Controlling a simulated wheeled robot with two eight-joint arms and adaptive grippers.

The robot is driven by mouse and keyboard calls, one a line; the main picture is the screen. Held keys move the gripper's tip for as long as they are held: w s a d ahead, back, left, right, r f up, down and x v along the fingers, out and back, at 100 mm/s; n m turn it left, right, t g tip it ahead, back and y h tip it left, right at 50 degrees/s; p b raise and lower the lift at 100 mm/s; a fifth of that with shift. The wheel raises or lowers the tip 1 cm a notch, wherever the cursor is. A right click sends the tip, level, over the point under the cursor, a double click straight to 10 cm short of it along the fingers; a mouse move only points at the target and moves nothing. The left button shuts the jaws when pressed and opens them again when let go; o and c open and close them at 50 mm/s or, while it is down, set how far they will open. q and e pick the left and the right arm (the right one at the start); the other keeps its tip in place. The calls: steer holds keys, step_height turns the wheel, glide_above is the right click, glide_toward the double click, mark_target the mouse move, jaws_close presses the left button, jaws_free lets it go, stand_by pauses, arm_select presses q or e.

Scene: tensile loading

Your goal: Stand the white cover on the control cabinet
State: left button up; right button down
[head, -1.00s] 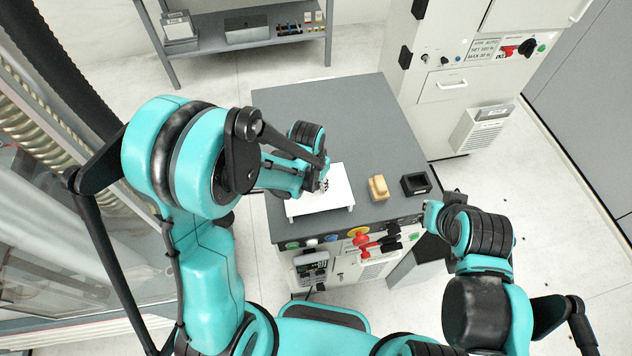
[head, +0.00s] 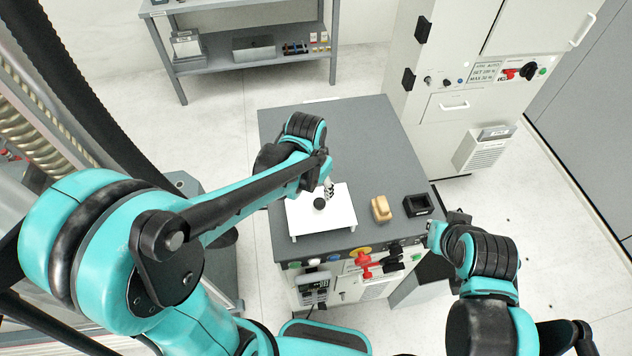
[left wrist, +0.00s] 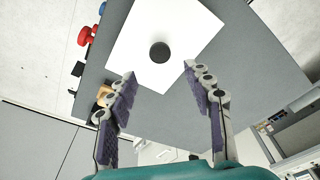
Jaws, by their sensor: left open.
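The white cover (head: 335,222) is a flat plate with a round black knob (head: 320,203) on top and short legs at its front corners. It stands upright on the grey top of the control cabinet (head: 340,128), near the front edge. My left gripper (head: 329,190) is open and empty just behind the knob. In the left wrist view the knob (left wrist: 160,52) sits beyond the spread fingertips (left wrist: 160,72), with nothing between the fingers and the white cover (left wrist: 180,25) under it. My right gripper (head: 446,226) is by the cabinet's right front corner; its fingers are unclear.
A tan block (head: 381,208) and a black open box (head: 418,205) are right of the cover. A red handle (head: 364,262) sticks out from the cabinet front. A tall white cabinet (head: 460,110) stands behind right. The back of the grey top is clear.

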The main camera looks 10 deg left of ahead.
arm_select(q)
steer(key=s+a+r+n+t, duration=0.4)
steer(key=s+a+r, duration=0.3)
steer(key=s+r, duration=0.2)
steer(key=shift+s+a+t+y, duration=0.35)
steer(key=shift+s+t, duration=0.25)
steer(key=shift+t, duration=0.2)
arm_select(e)
steer(key=shift+r, duration=0.1)
